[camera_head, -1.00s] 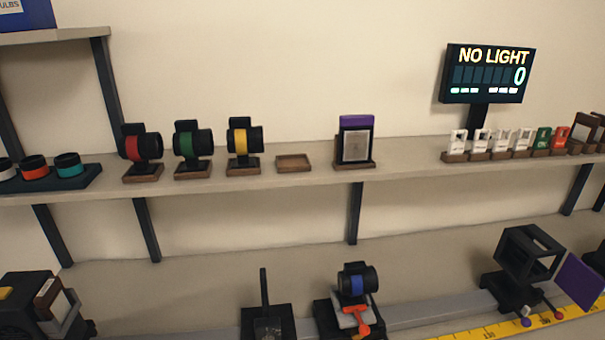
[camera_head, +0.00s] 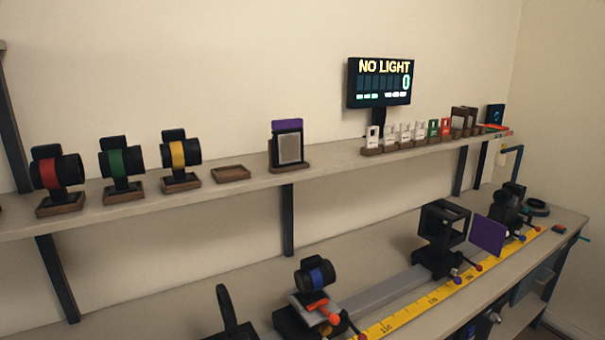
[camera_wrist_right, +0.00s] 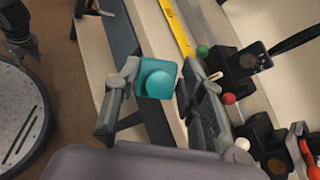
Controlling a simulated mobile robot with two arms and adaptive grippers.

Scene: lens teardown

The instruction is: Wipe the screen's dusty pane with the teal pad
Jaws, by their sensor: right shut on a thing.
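In the right wrist view my right gripper (camera_wrist_right: 157,95) is shut on the teal pad (camera_wrist_right: 157,78), a small square with a round raised middle, held between its two fingers. In the head view a framed grey, dull-looking pane (camera_head: 290,148) with a purple top stands upright on the wall shelf. A purple panel (camera_head: 488,235) stands on the bench rail. I cannot tell how dusty either is. The right gripper is outside the head view. A dark part at the wrist view's top left edge looks like my left gripper (camera_wrist_right: 18,45); its jaws are unclear.
Red, green and yellow banded lenses (camera_head: 120,165) and an empty wooden tray (camera_head: 230,173) sit on the shelf (camera_head: 130,207). A display (camera_head: 379,82) reads NO LIGHT, 0.

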